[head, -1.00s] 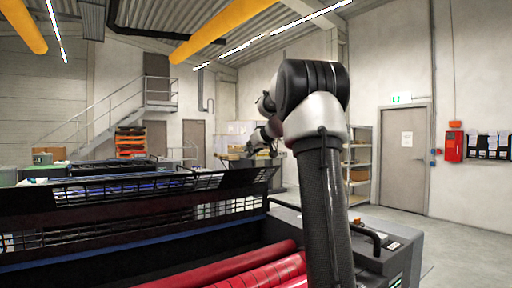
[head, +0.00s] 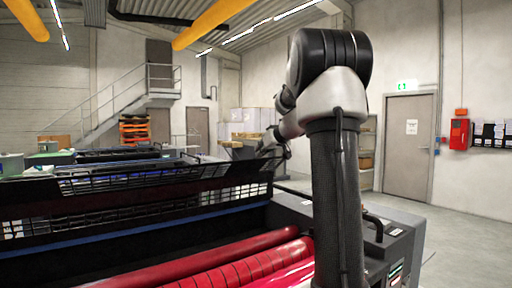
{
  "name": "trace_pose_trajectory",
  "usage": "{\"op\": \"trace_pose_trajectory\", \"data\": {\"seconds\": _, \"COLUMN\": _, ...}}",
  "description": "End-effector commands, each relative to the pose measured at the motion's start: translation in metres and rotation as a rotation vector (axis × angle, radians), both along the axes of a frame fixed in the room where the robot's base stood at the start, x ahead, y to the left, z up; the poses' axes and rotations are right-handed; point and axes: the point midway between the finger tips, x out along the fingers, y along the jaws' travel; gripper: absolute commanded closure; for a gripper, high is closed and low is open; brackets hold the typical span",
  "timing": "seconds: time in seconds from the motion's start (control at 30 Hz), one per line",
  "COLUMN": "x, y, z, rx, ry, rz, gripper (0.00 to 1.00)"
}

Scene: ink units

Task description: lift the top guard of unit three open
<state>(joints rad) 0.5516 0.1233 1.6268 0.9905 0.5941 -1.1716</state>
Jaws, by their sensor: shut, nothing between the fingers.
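A black slatted guard (head: 145,195) stands raised in the head view, running from the left edge to the middle, behind red rollers (head: 245,268) that lie uncovered. No unit number is legible, so I cannot tell which unit this is. My gripper (head: 277,150) is small and dark at the far end of my arm, near the right upper end of the guard. It is shut and empty. Whether it touches the guard cannot be told. My arm hides part of the machine's right end.
The machine's dark end housing (head: 385,240) with a curved handle stands at the right. More units (head: 115,157) are behind the guard. Stairs with a railing (head: 145,95), a door (head: 409,150) and shelves are farther back. Floor (head: 465,240) at the right is clear.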

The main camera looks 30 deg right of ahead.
Motion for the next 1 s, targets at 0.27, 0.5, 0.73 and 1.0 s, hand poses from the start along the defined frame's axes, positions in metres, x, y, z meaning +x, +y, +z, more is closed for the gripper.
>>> {"op": "trace_pose_trajectory", "data": {"seconds": 0.27, "x": -0.049, "y": -0.001, "z": -0.033, "rx": 0.001, "ry": 0.002, "rz": -0.003, "gripper": 1.0}}
{"op": "trace_pose_trajectory", "data": {"seconds": 0.5, "x": -0.054, "y": 0.0, "z": -0.036, "rx": 0.0, "ry": 0.0, "rz": 0.0, "gripper": 1.0}}
{"op": "trace_pose_trajectory", "data": {"seconds": 0.73, "x": -0.053, "y": 0.0, "z": -0.035, "rx": -0.001, "ry": 0.0, "rz": 0.0, "gripper": 1.0}}
{"op": "trace_pose_trajectory", "data": {"seconds": 1.0, "x": -0.043, "y": 0.005, "z": -0.001, "rx": -0.004, "ry": -0.004, "rz": 0.004, "gripper": 1.0}}
